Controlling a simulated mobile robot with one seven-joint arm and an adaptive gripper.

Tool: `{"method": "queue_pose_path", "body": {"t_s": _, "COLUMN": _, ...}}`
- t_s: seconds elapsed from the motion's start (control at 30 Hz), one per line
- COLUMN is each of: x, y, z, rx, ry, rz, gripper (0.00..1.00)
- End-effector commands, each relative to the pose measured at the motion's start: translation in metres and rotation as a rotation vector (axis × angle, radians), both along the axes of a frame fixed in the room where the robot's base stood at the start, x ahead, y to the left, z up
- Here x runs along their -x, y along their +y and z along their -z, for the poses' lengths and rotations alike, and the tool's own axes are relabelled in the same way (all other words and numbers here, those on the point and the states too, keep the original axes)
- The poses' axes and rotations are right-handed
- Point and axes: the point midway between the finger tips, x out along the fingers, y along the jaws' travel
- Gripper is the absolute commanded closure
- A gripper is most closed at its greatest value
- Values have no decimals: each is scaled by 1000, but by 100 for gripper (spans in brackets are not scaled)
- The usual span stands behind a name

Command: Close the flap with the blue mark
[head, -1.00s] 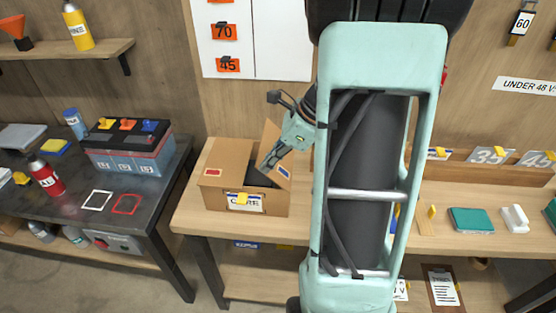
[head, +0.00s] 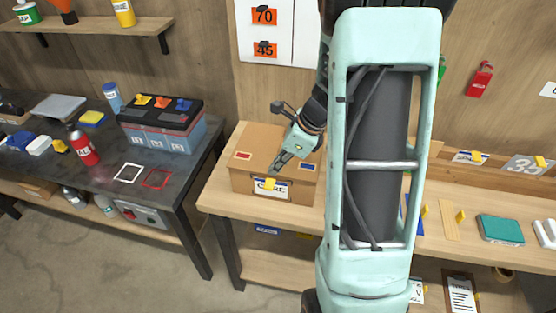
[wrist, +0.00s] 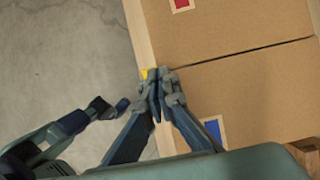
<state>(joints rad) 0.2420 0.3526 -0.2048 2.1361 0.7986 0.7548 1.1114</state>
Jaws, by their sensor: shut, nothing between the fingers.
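The cardboard box (head: 250,183) stands on the wooden bench. Its flap with the blue mark (head: 308,166), on the right, lies down level with the flap with the red mark (head: 243,155). The wrist view shows the blue-marked flap (wrist: 258,88) and the red-marked flap (wrist: 225,28) flat, with a thin dark seam between them. My gripper (head: 276,168) is shut and empty at the box's front edge, near the seam; its fingertips also show in the wrist view (wrist: 156,80). Whether they touch the box I cannot tell. My gripper hides part of the blue-marked flap.
A yellow clip (head: 270,184) and a label are on the box front. Left of it, a dark table (head: 110,180) holds a battery (head: 162,125) and a red bottle (head: 82,147). My arm hides the bench right of the box.

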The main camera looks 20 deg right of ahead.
Motion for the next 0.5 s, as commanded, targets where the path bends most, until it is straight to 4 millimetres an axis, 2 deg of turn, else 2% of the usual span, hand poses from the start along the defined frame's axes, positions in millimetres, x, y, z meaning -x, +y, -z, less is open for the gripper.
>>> {"method": "queue_pose_path", "body": {"t_s": 0.5, "x": 0, "y": 0, "z": 7, "rx": 43, "ry": 29, "rz": 1, "gripper": 100}}
